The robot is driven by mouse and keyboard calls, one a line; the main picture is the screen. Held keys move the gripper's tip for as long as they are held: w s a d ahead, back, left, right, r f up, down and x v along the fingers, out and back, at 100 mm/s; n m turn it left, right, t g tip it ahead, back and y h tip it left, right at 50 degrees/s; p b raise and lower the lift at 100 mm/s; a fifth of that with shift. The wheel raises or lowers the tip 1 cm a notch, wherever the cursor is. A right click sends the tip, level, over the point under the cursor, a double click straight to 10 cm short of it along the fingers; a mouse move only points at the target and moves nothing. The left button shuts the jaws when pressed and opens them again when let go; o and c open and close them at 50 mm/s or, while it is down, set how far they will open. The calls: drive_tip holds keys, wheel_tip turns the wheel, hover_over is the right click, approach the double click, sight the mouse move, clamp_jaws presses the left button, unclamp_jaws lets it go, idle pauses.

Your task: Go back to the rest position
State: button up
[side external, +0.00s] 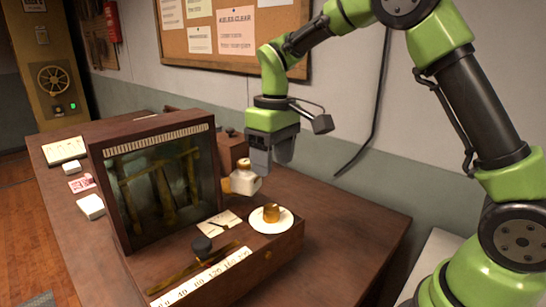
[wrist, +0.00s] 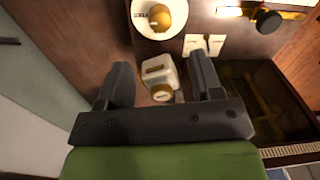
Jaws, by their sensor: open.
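My gripper (side external: 270,162) hangs from the green arm above the desk, fingers pointing down. Its two dark fingers are apart and hold nothing; they also show in the wrist view (wrist: 160,78). A small white bottle with an amber top (side external: 243,182) stands just below and left of the fingers in the side view. In the wrist view the bottle (wrist: 160,72) appears in the space between the fingers. I cannot tell how much height separates them.
A wooden-framed glass panel (side external: 168,190) stands left of my gripper on a wooden base with a numbered scale (side external: 205,277) and a black knob (side external: 201,246). A brown box (side external: 233,150) is behind. The desk's right part (side external: 360,235) is bare.

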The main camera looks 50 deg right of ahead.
drive_tip(key=s+a+r+m+t, duration=0.1)
drive_tip(key=s+r+m+t, duration=0.15)
drive_tip(key=s+r, duration=0.65)
drive_tip(key=s+a+m+t+y, duration=0.1)
drive_tip(key=s+m+t, duration=0.2)
drive_tip(key=s, duration=0.8)
drive_tip(key=shift+s+a+r+t+y, duration=0.15)
drive_tip(key=shift+r+t+y, duration=0.15)
drive_tip(key=shift+t, duration=0.55)
